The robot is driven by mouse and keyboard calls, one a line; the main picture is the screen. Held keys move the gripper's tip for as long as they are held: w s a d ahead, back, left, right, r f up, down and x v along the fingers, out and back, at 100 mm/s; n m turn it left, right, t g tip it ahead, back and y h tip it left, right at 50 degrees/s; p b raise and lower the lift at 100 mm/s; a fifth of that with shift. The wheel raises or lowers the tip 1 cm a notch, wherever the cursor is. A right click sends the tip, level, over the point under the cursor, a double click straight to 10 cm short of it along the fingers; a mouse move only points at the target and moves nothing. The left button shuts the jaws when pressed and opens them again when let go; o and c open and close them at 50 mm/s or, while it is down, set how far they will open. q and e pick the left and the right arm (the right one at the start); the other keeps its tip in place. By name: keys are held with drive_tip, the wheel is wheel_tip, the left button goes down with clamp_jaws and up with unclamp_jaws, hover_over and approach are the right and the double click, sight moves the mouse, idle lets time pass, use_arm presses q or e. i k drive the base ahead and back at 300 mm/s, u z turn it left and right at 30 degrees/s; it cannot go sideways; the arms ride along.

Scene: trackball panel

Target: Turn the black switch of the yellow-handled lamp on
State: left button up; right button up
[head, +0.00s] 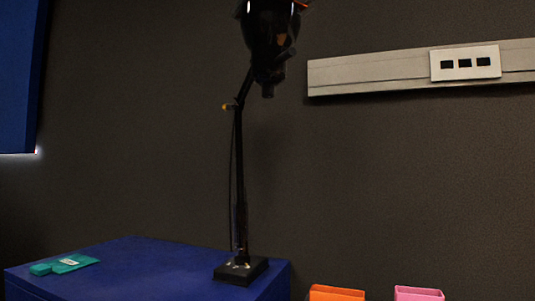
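A black desk lamp (239,185) stands upright on its square black base (241,271), on top of a blue cabinet (150,262). A small yellow handle (226,107) sticks out to the left at the joint of its arm. The dark lamp head (270,35) is at the top centre and is cut off by the upper edge of the picture. Small dark parts hang under the head, and I cannot tell which of them is the switch or how it is set. Neither of my grippers is in view.
A teal item (66,264) lies on the cabinet's left part. An orange box (336,293) and a pink box (418,293) show at the bottom edge. A grey wall rail (380,72) carries a socket plate (465,52). A blue panel (18,80) hangs upper left.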

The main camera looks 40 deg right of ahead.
sight(268, 89)
drive_tip(key=u, duration=1.6)
drive_tip(key=i, duration=0.3)
drive_tip(key=z, duration=3.05)
